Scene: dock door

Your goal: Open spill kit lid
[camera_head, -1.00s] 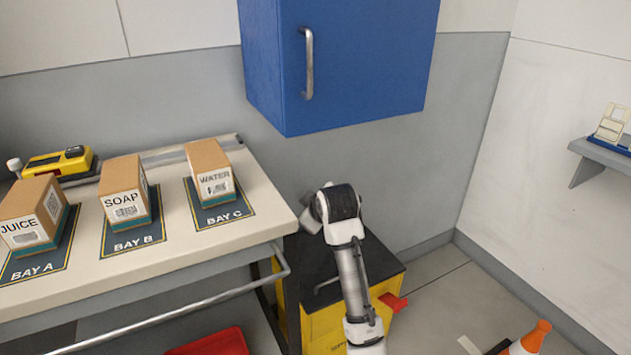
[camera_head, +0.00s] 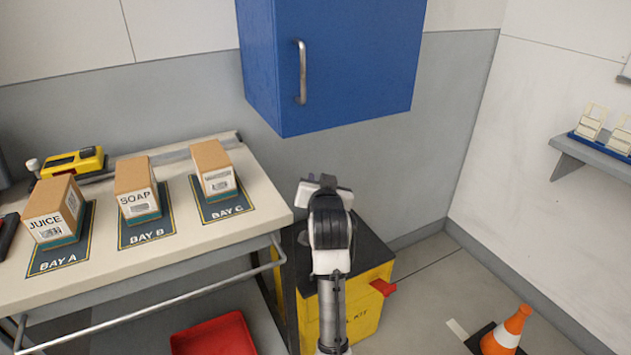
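The spill kit is a yellow box (camera_head: 366,303) with a dark lid (camera_head: 374,248), standing on the floor right of the bench. Its lid looks shut. Part of the lettering on its front shows; my arm covers much of the front and lid. A red part (camera_head: 383,288) sticks out on the box's right side. My gripper (camera_head: 318,183) is above the lid's back left area, beyond my dark wrist. Its fingers are mostly hidden, so I cannot tell whether they are open or touch anything. The lid's handle is not visible behind my arm.
A bench (camera_head: 175,258) with several boxes stands left of the kit. A blue wall cabinet (camera_head: 345,65) hangs above. A red tray (camera_head: 213,335) is under the bench. An orange cone (camera_head: 507,330) stands on the floor at right, and a shelf (camera_head: 590,158) is on the right wall.

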